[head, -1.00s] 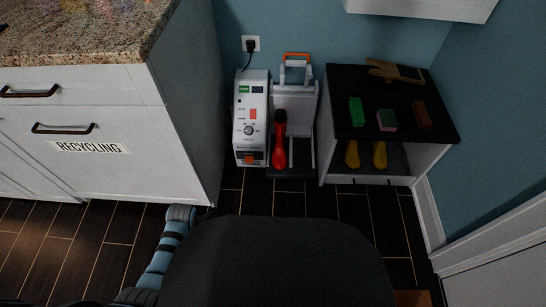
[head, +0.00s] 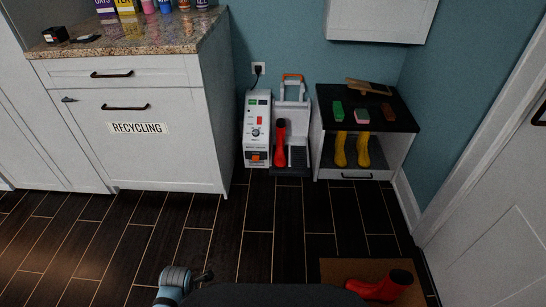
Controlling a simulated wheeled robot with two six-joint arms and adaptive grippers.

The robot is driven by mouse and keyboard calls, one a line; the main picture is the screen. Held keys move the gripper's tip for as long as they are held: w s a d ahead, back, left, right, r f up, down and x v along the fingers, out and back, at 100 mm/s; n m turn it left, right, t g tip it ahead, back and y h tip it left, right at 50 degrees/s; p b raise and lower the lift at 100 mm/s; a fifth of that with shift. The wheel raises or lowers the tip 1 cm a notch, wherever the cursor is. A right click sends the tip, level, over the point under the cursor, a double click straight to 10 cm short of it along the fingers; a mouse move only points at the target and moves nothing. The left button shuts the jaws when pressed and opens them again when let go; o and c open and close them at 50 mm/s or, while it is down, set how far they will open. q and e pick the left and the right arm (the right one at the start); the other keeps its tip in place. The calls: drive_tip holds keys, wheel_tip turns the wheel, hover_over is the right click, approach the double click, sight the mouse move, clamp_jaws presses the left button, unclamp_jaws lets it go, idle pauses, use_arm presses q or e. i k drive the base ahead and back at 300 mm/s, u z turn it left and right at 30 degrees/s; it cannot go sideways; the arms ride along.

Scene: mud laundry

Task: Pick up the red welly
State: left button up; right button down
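A red welly (head: 385,287) lies on its side on a brown doormat at the lower right of the head view, partly cut off by my own dark body. A second red welly (head: 280,143), with a dark opening, stands upright in the boot-cleaning machine by the back wall. Part of my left arm shows at the bottom, with a small dark part beside it.
The doormat (head: 334,268) lies before the white door (head: 490,220). A white boot-cleaning machine (head: 257,128) stands between the recycling cabinet (head: 150,155) and a black-topped shelf unit (head: 405,122) holding yellow wellies (head: 363,150). The dark floor between is clear.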

sight(280, 162)
drive_tip(key=u, duration=0.6)
drive_tip(key=i, duration=1.7)
drive_tip(key=z, duration=1.35)
drive_tip(key=i, duration=1.55)
drive_tip(key=z, duration=0.55)
